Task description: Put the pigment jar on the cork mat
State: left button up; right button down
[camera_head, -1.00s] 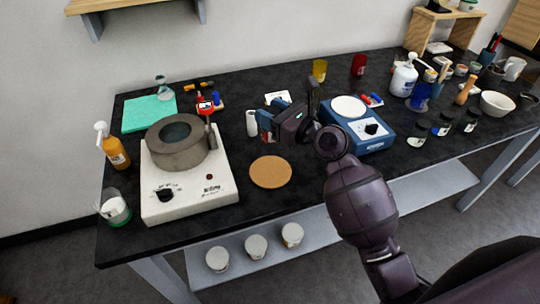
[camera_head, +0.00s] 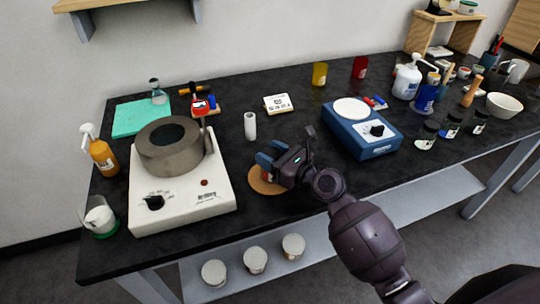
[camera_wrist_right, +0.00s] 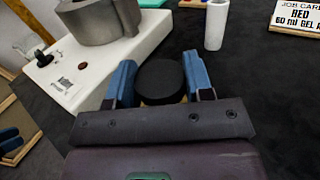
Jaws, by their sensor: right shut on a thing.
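The pigment jar, with a round black lid, shows in the right wrist view (camera_wrist_right: 160,80) between the two blue fingers. My right gripper (camera_head: 268,163) is shut on it; the fingers also show in the right wrist view (camera_wrist_right: 160,82). In the head view the jar is mostly hidden by the gripper. The round cork mat (camera_head: 258,186) lies on the black table, and the gripper with the jar is over it, hiding its right and far part. I cannot tell whether the jar touches the mat.
A white hotplate (camera_head: 185,205) with a grey ring-shaped vessel (camera_head: 172,160) stands close on the left. A white cylinder (camera_head: 250,126) stands behind the mat. A blue scale (camera_head: 360,135) is to the right. The job card (camera_head: 278,103) lies farther back.

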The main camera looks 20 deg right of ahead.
jog(key=c, duration=0.5)
grip_release()
jog(key=shift+r, duration=0.2)
jog(key=v, duration=1.2)
jog(key=shift+f, duration=0.1)
